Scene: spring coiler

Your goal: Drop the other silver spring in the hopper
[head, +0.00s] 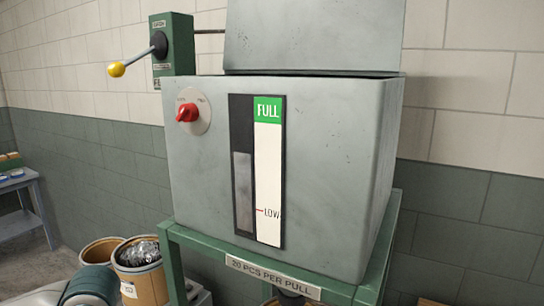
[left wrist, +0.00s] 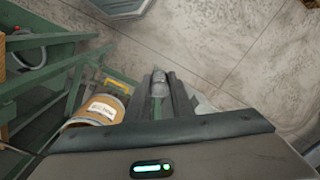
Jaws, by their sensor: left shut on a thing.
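The hopper (head: 340,160) is a large grey box on a green stand. Its lid (head: 315,35) stands raised at the back, with a dark gap along the top edge; the inside is hidden. In the left wrist view, my left gripper (left wrist: 160,88) is shut on a small silver-grey piece, the silver spring (left wrist: 159,82), held between the dark fingertips. Its coils are too small to make out. In the head view only part of my left arm shows at the lower left; the gripper is out of that view. My right gripper is in neither view.
A brown drum (head: 148,285) of silver pieces stands left of the stand, with another drum (head: 100,250) behind. A yellow-knobbed lever (head: 117,69) and red knob (head: 187,112) stick out. The gauge (head: 243,205) reads above LOW. A blue-grey table (head: 25,208) is far left.

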